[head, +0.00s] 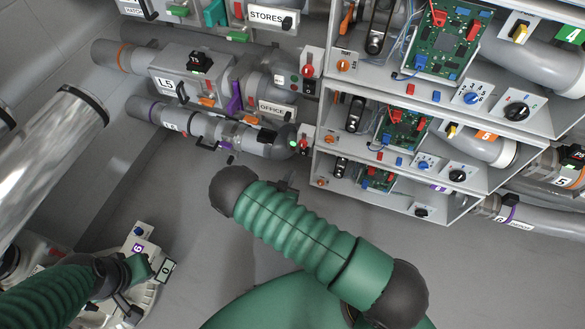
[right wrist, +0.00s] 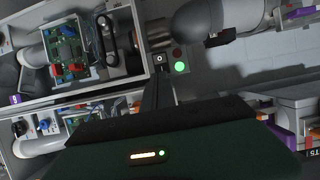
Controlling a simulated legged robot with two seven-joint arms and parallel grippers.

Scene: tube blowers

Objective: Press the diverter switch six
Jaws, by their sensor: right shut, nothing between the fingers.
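My right gripper (head: 288,184) is mostly hidden behind my green arm. In the right wrist view, its dark fingers (right wrist: 158,88) are shut and empty, just short of a small switch (right wrist: 160,58) marked 0. I cannot read this switch's number.
A lit green lamp (right wrist: 180,67) and a dark red lamp (right wrist: 178,53) sit beside the switch. A grey rack (head: 320,150) with circuit boards stands to the right. Pipes marked L5 (head: 166,83) and a lower pipe (head: 190,125) run at the upper left. Floor below is clear.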

